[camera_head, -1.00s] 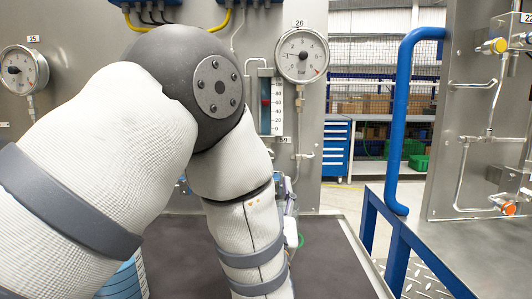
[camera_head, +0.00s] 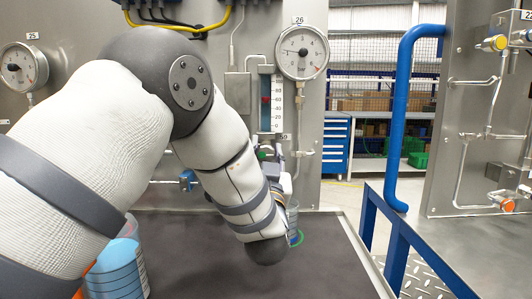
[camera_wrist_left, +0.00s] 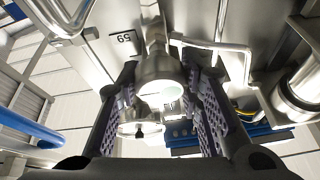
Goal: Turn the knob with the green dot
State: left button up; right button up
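My left gripper (camera_head: 278,165) is partly hidden behind my own arm in the head view, close to the panel below the label 59. A small green spot (camera_head: 263,153) shows beside it, probably the knob's dot; the knob's shape is not clear there. In the left wrist view my left gripper (camera_wrist_left: 168,88) is open, its purple-padded fingers apart. A metal cylinder with a pale greenish round end, apparently the knob (camera_wrist_left: 160,90), lies between the fingers in the picture. I cannot tell whether they touch it. My right gripper is not in view.
A round gauge (camera_head: 301,52) and a level scale (camera_head: 277,104) are on the panel above. A blue striped container (camera_head: 118,268) stands at lower left, and a grey one (camera_head: 292,213) stands behind my forearm. A blue rail (camera_head: 400,125) is at right. The dark mat (camera_head: 310,265) is mostly bare.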

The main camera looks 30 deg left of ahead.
pick_arm(q)
jog(key=n+y, duration=0.1)
jog(key=n, duration=0.1)
jog(key=n+g+y, duration=0.1)
jog(key=n, duration=0.2)
jog(key=shift+g, duration=0.3)
jog(key=o, duration=1.2)
jog(key=v, duration=1.2)
jog(key=shift+f, duration=0.1)
jog(key=shift+f, duration=0.1)
